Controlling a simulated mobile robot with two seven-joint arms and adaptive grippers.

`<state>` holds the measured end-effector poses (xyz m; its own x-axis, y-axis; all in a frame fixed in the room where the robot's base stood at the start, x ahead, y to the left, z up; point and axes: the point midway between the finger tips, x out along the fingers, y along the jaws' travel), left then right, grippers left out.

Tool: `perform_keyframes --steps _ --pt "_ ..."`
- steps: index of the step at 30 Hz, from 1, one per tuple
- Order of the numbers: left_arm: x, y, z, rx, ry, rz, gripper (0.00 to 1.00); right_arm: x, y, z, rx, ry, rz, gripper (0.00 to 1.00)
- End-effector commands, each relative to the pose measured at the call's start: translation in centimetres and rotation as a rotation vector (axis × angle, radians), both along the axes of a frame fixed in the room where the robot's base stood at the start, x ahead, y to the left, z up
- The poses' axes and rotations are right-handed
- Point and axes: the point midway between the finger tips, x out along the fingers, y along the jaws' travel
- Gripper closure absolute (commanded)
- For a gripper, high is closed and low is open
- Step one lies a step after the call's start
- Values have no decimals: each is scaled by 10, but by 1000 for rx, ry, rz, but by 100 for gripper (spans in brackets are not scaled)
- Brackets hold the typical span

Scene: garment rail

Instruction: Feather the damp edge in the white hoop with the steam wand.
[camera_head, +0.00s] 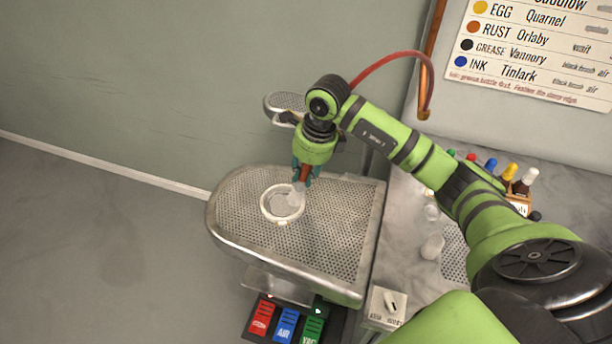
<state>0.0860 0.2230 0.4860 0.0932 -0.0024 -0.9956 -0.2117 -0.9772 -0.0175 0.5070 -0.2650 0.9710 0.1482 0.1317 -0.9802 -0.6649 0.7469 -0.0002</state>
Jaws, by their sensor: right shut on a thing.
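The white hoop (265,210) lies flat on the perforated metal board (335,245), towards its back left. A greyish patch of cloth (283,203) shows inside it; I cannot make out a damp edge. My right gripper (305,176) is above the hoop's right side, pointing down. It is shut on the reddish-brown handle of a tool (304,173), which I take for the steam wand. Its pale lower end is over the hoop's right part; whether it touches is unclear. My left gripper is not in view.
A red hose (385,57) arches behind my right arm to a copper pipe (425,100). A small perforated arm board (283,103) stands behind. Coloured bottles (508,172) stand on the right counter. Red, blue and green pedals (286,325) lie below. A wall chart (535,45) hangs upper right.

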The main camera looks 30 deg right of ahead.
Motion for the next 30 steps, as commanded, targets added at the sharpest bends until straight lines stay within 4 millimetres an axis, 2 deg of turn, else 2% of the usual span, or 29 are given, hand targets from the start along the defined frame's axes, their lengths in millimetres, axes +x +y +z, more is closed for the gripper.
perform_keyframes --steps 9,17,30 --pt "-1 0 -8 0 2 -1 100 16 2 0 0 -2 1 100" --pt "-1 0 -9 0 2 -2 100 21 2 1 0 -2 1 100" --pt "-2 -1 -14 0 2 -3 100 34 16 0 1 -2 1 100"
